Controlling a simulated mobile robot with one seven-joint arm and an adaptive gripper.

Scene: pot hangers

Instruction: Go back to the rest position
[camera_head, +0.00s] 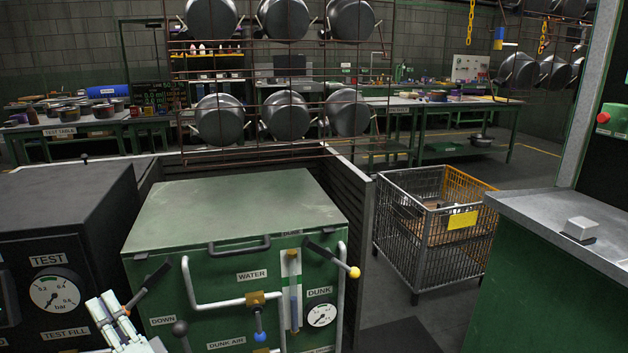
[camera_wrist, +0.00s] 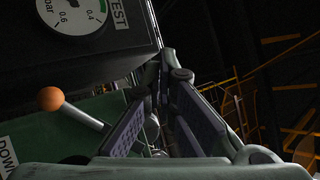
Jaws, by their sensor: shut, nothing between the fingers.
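My gripper (camera_head: 104,303) is at the bottom left in the head view, in front of the black test box and beside the left edge of the green machine. Its fingers are shut with nothing between them. In the wrist view the fingers (camera_wrist: 167,82) point up the middle, close to the black box's corner. A lever with an orange ball (camera_wrist: 50,98) is left of the fingers there, apart from them. Most of my arm is out of view.
The green machine (camera_head: 235,215) has pipes and levers, with a yellow-knobbed lever (camera_head: 353,271) on its right. The black test box (camera_head: 60,210) stands left. A rack of pots (camera_head: 285,115) hangs behind. A wire cart (camera_head: 410,215) and green counter (camera_head: 560,240) are right.

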